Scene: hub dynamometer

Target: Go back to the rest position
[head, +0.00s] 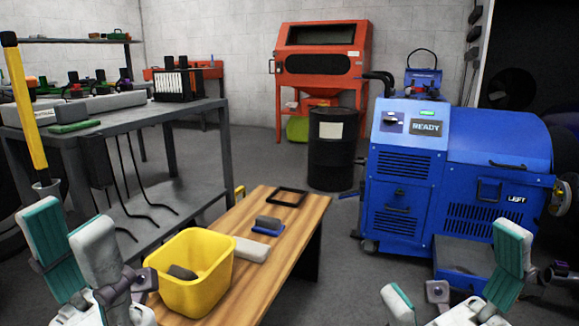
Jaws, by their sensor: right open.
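My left gripper (66,218) is at the lower left, beside the wooden bench, with its fingers pointing up. Its two fingers stand apart at the tips, but I cannot tell its full opening or grip. A long yellow handle (26,110) with a dark top rises behind it. The handle's lower end is hidden by a finger, and I cannot tell whether they touch. My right gripper (455,268) is at the lower right, in front of the blue machine (430,165). It is open, with its fingers wide apart and nothing between them.
A wooden bench (290,232) carries a yellow bin (205,290) with a dark grey object inside, a black frame (287,197) and a grey block on a blue base (268,224). A metal table (160,112) stands left, a black drum (332,150) behind. Floor between bench and machine is clear.

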